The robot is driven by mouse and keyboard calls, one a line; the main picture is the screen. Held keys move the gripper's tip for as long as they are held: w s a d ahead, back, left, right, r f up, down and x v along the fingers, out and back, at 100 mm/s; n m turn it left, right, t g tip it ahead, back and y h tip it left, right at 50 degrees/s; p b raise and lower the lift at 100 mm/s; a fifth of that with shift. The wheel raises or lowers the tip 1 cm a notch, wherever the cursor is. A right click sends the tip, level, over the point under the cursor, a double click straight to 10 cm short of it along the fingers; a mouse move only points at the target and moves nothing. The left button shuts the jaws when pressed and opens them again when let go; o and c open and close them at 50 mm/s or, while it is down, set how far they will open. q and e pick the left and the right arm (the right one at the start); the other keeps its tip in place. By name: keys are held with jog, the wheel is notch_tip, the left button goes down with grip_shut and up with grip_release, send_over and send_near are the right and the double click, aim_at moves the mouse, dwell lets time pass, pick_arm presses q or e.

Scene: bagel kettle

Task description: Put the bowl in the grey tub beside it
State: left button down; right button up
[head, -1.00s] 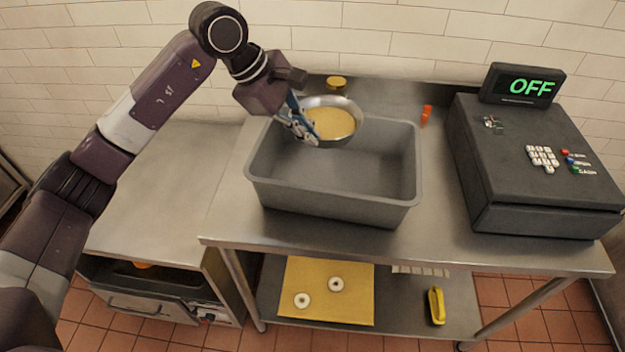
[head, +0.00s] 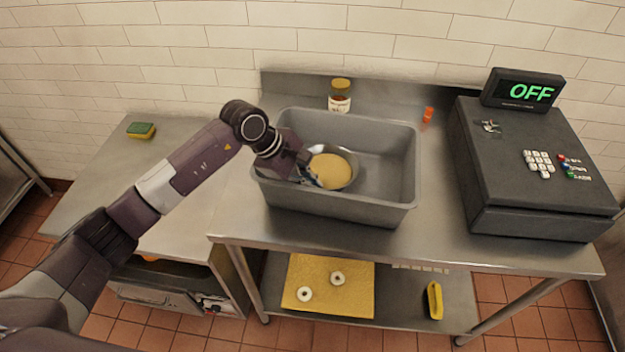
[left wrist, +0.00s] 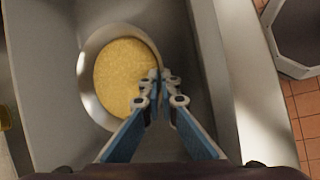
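The metal bowl (head: 334,172) with yellow contents is inside the left part of the grey tub (head: 340,208), below its rim. The bowl looks near level. Whether its base touches the tub floor is hidden. My left gripper (head: 316,181) reaches over the tub's left side, with its fingers down inside at the bowl's left edge. In the left wrist view, the fingertips (left wrist: 163,76) are close together on the rim of the bowl (left wrist: 125,78). My right gripper is in neither view.
A black cash register (head: 535,170) fills the counter's right end. A sponge (head: 141,131) lies on the left counter. The tub's right half is empty.

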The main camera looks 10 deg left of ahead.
pick_arm(q)
jog(key=shift+w+r, duration=0.1)
jog(key=shift+b, duration=0.3)
jog(key=c, duration=2.4)
grip_release()
jog(key=shift+a+r, duration=0.15)
jog(key=shift+a, duration=0.05)
jog(key=b+v, duration=0.3)
jog(key=v, duration=0.8)
jog(key=shift+s+a+r+b, duration=0.1)
jog(key=shift+s+r+b, duration=0.15)
jog(key=shift+b, duration=0.1)
